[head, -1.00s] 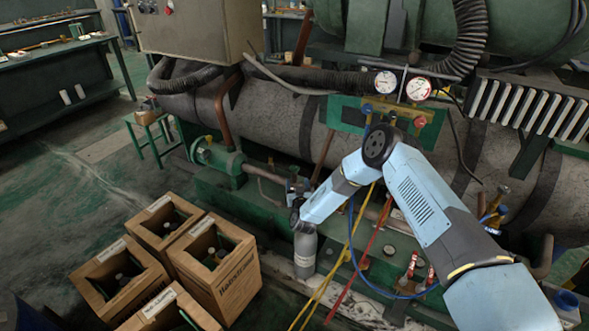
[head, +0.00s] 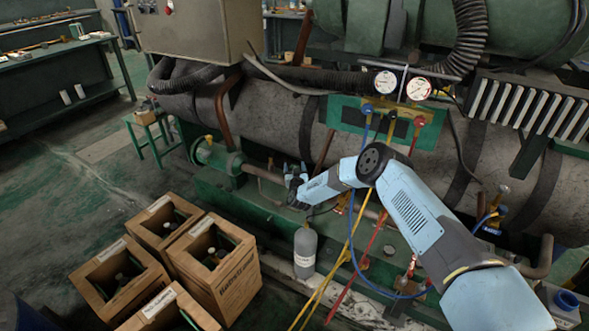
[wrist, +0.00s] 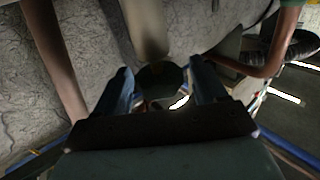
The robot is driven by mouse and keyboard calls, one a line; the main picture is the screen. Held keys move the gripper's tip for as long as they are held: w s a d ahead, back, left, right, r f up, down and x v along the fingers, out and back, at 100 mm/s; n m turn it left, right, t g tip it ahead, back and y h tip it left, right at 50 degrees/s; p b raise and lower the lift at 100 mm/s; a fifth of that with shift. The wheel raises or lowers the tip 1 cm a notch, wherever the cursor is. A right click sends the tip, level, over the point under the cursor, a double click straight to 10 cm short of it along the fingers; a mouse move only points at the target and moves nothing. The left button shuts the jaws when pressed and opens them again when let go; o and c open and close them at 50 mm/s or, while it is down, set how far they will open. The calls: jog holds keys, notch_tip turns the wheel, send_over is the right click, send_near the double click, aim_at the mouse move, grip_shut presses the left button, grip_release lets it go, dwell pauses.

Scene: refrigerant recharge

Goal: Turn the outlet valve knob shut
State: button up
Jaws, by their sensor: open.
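My gripper (head: 291,178) is at the pipework right of the green pump, above and slightly left of the grey bottle. In the wrist view its two bluish fingers (wrist: 165,88) stand apart, with a dark green rounded part (wrist: 161,76) beyond and between them. I cannot tell whether the fingers touch it, or whether it is the outlet valve knob. The knob is not clearly identifiable in the head view, where my gripper covers part of the pipework. The grey bottle (head: 305,254) stands upright on the floor, apart from my gripper.
The gauge manifold (head: 402,85) hangs at the centre, with blue, yellow and red hoses below. The green pump (head: 213,160) is to the left. Cardboard boxes (head: 222,270) with bottles stand at lower left.

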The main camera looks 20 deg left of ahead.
jog(key=c, duration=1)
jog(key=shift+o, duration=0.2)
jog(key=shift+a+m+h, duration=0.1)
jog(key=shift+m+h, duration=0.2)
jog(key=shift+h, duration=0.2)
jog(key=m+t+h, duration=0.1)
jog(key=m+h, duration=0.1)
jog(key=h, duration=0.2)
jog(key=shift+s+m, duration=0.1)
jog(key=shift+m, duration=0.3)
jog(key=shift+m+h, duration=1.5)
jog(key=shift+h, duration=1)
jog(key=shift+m+h, duration=0.3)
jog(key=shift+h, duration=0.1)
jog(key=o, duration=1)
jog(key=shift+c, duration=0.2)
